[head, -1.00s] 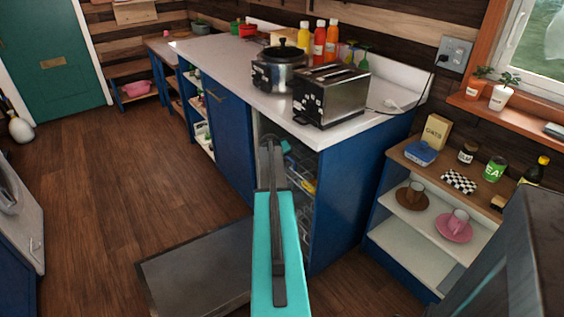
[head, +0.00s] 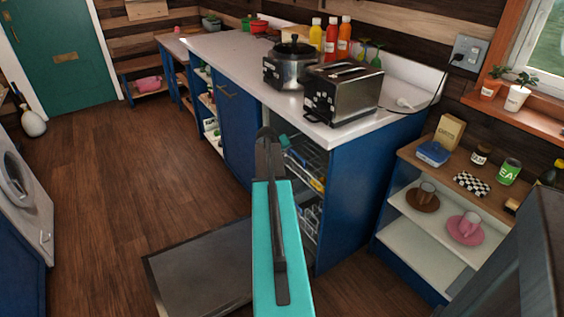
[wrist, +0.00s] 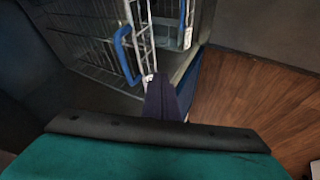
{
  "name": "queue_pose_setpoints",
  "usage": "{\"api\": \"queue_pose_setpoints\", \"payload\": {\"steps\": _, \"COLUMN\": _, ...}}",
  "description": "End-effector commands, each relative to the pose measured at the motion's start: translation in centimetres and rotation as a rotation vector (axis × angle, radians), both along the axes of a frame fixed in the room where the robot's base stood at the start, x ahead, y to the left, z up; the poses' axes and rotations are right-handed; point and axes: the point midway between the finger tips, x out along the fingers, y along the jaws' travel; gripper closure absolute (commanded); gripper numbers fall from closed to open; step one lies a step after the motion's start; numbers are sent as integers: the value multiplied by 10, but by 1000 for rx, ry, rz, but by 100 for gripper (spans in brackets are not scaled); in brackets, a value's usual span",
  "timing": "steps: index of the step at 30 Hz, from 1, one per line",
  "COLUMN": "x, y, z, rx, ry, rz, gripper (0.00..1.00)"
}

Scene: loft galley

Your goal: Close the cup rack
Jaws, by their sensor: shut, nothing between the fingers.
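A white wire rack (head: 303,160), likely the cup rack, shows in the open dishwasher under the counter, holding blue and yellow items. In the wrist view, wire racks (wrist: 95,50) with blue handles (wrist: 124,55) fill the upper left and middle. My gripper (wrist: 166,82) is shut and empty, its dark fingertips close to the wire rack's near corner; I cannot tell whether they touch it. In the head view my teal arm hides part of the dishwasher opening, and the fingertips are hard to make out.
The dishwasher door (head: 200,265) lies folded down over the floor. A toaster (head: 341,92) and a pot (head: 289,68) stand on the counter above. Right of it is a low shelf (head: 425,245) with cups. The wooden floor (head: 120,180) at left is clear.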

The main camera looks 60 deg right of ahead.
Motion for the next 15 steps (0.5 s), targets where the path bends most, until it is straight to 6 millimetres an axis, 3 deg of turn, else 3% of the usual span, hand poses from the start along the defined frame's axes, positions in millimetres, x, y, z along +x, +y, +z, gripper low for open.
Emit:
{"api": "queue_pose_setpoints", "payload": {"steps": 6, "x": -4, "y": 14, "z": 18, "rx": -1, "ry": -1, "rz": 0, "gripper": 100}}
{"api": "queue_pose_setpoints", "payload": {"steps": 15, "x": -4, "y": 17, "z": 23, "rx": 1, "ry": 0, "rz": 0, "gripper": 100}}
